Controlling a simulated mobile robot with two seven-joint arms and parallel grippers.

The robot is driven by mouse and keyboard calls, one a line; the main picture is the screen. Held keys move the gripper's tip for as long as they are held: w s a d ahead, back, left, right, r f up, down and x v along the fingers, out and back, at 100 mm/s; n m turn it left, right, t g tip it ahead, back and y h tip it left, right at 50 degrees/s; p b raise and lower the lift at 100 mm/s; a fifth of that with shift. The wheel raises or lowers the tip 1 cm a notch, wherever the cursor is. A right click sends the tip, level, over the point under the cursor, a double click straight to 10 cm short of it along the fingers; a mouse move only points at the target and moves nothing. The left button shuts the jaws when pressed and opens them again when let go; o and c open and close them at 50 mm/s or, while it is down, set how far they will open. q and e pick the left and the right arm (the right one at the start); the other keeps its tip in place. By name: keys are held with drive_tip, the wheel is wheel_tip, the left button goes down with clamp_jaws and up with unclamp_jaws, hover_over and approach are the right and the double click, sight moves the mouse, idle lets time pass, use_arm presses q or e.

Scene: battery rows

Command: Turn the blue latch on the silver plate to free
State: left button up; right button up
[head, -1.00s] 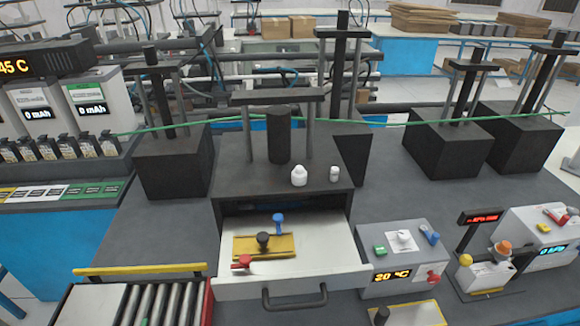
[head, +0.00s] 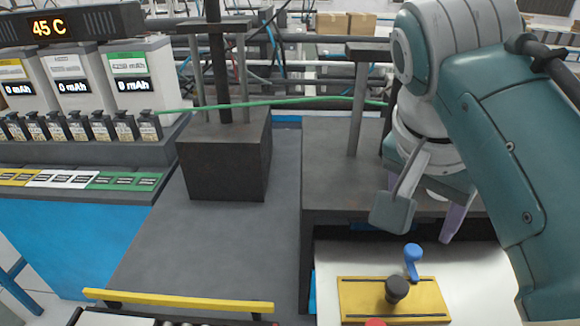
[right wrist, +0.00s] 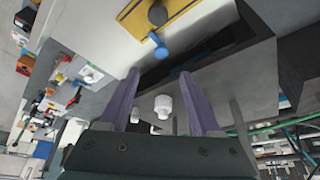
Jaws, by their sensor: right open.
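The blue latch (head: 412,258) stands at the far edge of a gold-coloured plate (head: 360,293) in the open drawer; no clearly silver plate shows around it. A black knob (head: 397,289) sits on the plate, and a red latch (head: 376,322) is cut off at the bottom. My right gripper (head: 424,222) is open and empty, above and just behind the blue latch, apart from it. In the right wrist view the blue latch (right wrist: 160,53) lies beyond the gap between the spread fingers. My left gripper is not in view.
The pale drawer floor (head: 328,258) surrounds the plate, under a dark press housing (head: 330,190). A yellow rail (head: 180,301) lies at the front left. White bottles (right wrist: 163,106) show behind the fingers in the right wrist view.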

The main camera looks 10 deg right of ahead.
sight(413, 251)
drive_tip(key=x, duration=1)
drive_tip(key=shift+w, duration=0.1)
drive_tip(key=shift+a, duration=0.1)
clamp_jaws()
idle(0.3)
